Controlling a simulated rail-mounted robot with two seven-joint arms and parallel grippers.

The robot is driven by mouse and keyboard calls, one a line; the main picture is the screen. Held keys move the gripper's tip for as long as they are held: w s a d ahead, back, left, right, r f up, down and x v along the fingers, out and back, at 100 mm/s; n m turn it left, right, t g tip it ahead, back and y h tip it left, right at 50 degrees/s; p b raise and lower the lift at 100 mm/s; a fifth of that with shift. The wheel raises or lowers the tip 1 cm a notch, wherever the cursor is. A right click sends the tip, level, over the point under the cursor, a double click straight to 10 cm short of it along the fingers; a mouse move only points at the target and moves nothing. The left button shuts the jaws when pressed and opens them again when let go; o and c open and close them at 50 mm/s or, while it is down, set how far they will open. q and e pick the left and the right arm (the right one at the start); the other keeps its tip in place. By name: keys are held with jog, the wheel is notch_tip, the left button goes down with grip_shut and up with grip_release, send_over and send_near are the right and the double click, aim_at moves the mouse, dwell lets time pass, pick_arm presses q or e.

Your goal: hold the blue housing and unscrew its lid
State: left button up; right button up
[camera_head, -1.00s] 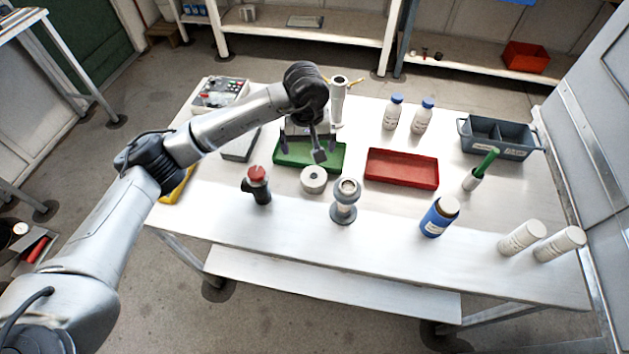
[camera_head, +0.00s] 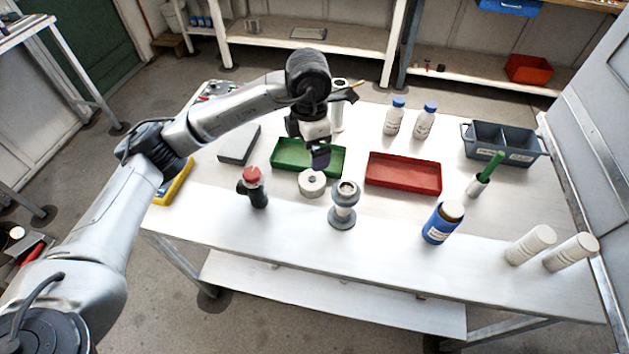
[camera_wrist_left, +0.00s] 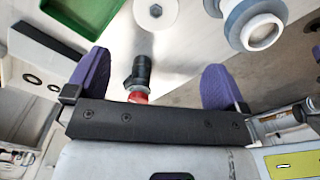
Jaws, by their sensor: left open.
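A grey-blue upright fitting (camera_head: 344,199) with a pale ring at its top and a round foot stands near the middle of the table; it shows at the top right of the left wrist view (camera_wrist_left: 250,22). A blue container (camera_head: 439,225) with a pale label and a brownish round top stands further right. I cannot tell for certain which of them is the blue housing. My left gripper (camera_head: 320,160) is above the table, near the green tray and a white disc (camera_head: 312,183). Its two purple fingers are apart and empty in the left wrist view (camera_wrist_left: 157,68). My right gripper is not in view.
A black part with a red cap (camera_head: 254,186) stands left of the fitting. A green tray (camera_head: 284,163) and a red tray (camera_head: 403,174) lie behind. White bottles, a grey bin (camera_head: 500,146) and two white cylinders are to the right. The front table strip is mostly clear.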

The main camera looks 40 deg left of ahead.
aim_at(310, 182)
pick_arm(q)
notch_tip(310, 182, down, 8)
jog(key=n, duration=0.6)
jog(key=shift+f+p, duration=0.25)
jog(key=shift+p, duration=0.05)
jog(key=shift+a+f+p, duration=0.15)
jog(key=shift+f+p, duration=0.4)
jog(key=shift+f, duration=2.15)
jog(key=c, duration=1.1)
